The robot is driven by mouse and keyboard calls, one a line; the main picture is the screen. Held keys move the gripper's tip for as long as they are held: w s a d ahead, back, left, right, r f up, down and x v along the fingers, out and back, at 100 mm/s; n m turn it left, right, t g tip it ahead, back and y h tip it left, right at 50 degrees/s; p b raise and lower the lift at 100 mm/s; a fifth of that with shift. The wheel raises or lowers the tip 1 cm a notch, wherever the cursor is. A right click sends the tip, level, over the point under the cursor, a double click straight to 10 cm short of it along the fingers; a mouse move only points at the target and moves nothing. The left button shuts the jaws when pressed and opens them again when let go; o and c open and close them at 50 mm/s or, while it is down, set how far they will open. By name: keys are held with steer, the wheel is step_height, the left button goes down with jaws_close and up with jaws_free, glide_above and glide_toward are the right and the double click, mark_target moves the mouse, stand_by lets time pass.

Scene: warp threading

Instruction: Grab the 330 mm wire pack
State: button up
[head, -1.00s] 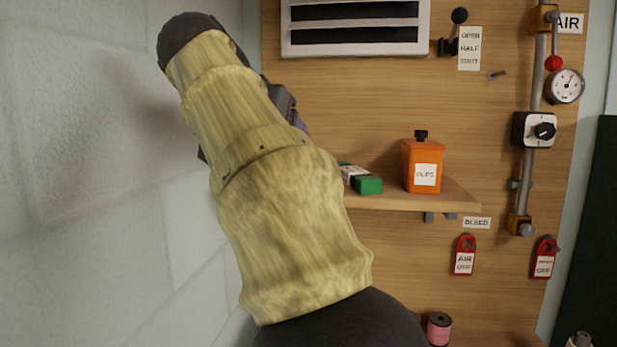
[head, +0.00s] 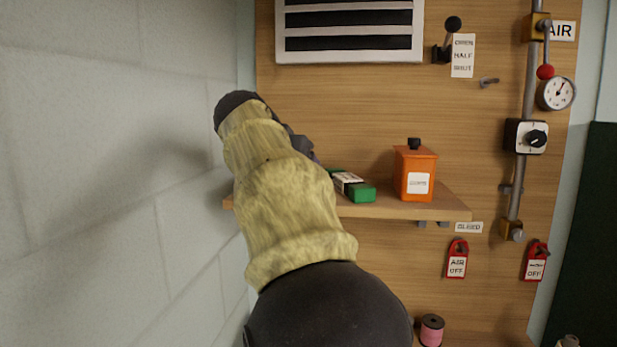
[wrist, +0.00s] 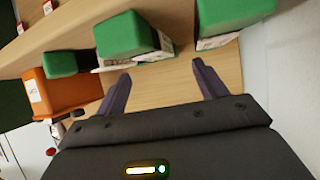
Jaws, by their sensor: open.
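Several green packs with white labels lie on a wooden shelf (head: 425,207). In the wrist view one is at the upper right (wrist: 235,10), one at the upper middle (wrist: 120,35), and a smaller-looking one stands left of it (wrist: 62,64). The label lengths are too small to read, so I cannot tell which is the 330 mm pack. In the head view one green pack (head: 362,193) shows beside my arm; the others are hidden behind it. My gripper (wrist: 160,76) is open and empty, its fingers over bare shelf just short of the middle and right packs.
An orange can (head: 414,175) with a black cap stands right of the packs on the shelf; it also shows in the wrist view (wrist: 72,92). A block wall (head: 110,160) is close on the left. A vent (head: 348,30), lever (head: 450,40) and gauge (head: 556,93) are on the board.

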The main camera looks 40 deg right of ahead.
steer(key=shift+w+d+f, duration=0.2)
steer(key=shift+d+f, duration=0.05)
steer(key=shift+d, duration=0.1)
steer(key=shift+d+p, duration=0.25)
steer(key=shift+p, duration=0.05)
steer(key=p+x, duration=0.2)
steer(key=x, duration=0.2)
steer(key=shift+s+d, duration=0.1)
steer(key=shift+d, duration=0.2)
steer(key=shift+d+f, duration=0.1)
steer(key=shift+f, duration=0.2)
steer(key=shift+r, duration=0.1)
steer(key=c, duration=1.5)
